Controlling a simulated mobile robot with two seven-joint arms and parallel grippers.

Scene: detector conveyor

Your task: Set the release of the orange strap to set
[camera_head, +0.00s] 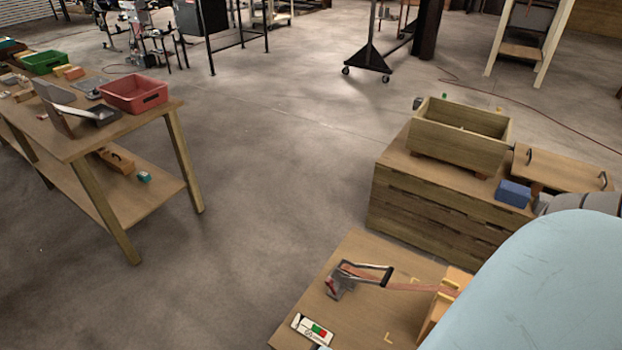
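An orange-brown strap (415,287) runs across a small wooden table at the bottom right. Its left end meets a metal ratchet buckle (341,283) with a dark-gripped handle frame (372,272) and a small red part at its lower left. The strap's right end goes to a light wooden block (440,308), partly hidden behind a large pale blue shape that is probably my own arm. The release is too small to read its position. A white label with green and red patches (313,330) lies at the table's front left. Neither of my grippers shows.
A wooden chest (430,210) with an open wooden box (457,135) and a blue block (513,193) stands behind the small table. A workbench with a red bin (133,94) is at left. The floor between is clear.

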